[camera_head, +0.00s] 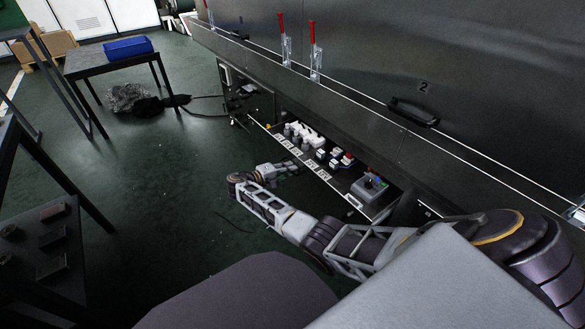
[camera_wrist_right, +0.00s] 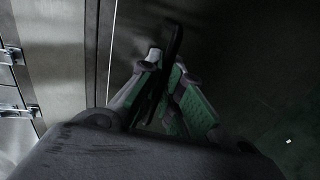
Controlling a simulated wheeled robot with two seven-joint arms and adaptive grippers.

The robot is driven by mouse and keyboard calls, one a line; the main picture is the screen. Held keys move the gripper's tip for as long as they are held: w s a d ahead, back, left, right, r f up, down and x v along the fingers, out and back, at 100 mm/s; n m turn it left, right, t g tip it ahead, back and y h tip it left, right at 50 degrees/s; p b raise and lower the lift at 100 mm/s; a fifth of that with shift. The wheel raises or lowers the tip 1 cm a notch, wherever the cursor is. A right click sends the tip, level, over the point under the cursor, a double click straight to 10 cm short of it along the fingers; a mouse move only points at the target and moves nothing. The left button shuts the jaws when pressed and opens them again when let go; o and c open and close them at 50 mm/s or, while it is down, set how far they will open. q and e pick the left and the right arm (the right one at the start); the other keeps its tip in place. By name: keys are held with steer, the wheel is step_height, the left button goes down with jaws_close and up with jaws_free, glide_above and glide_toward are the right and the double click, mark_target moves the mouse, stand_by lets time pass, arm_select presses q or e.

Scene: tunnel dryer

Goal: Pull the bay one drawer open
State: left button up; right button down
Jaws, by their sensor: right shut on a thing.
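The drawer (camera_head: 338,187) stands out from the lower dark cabinet front, and its inside shows from above. It holds several small white and dark parts, a row of white labels and a grey box with a knob (camera_head: 371,184). My right gripper (camera_head: 290,168) is at the outer side of the drawer's front edge, low over the floor. In the right wrist view its green-padded fingers (camera_wrist_right: 168,82) are closed around a black bar (camera_wrist_right: 173,40), which looks like the drawer handle. The drawer front is mostly hidden in the head view. My left gripper is out of view.
A panel marked 2 has a black handle (camera_head: 413,112) above the drawer. Red-handled clamps (camera_head: 314,50) stand on the ledge. A table with a blue bin (camera_head: 128,47) stands at the back left, with a dark heap (camera_head: 150,104) beside it.

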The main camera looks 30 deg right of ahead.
steer(key=f+b+v, duration=0.1)
steer(key=f+v, duration=0.1)
steer(key=v, duration=1)
steer(key=shift+a+f+b, duration=0.25)
steer(key=shift+a+b, duration=0.1)
steer(key=shift+a, duration=0.2)
steer(key=c, duration=1.9)
jaws_free()
steer(key=shift+s, duration=0.1)
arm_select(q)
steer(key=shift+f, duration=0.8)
arm_select(e)
steer(key=shift+o, duration=0.2)
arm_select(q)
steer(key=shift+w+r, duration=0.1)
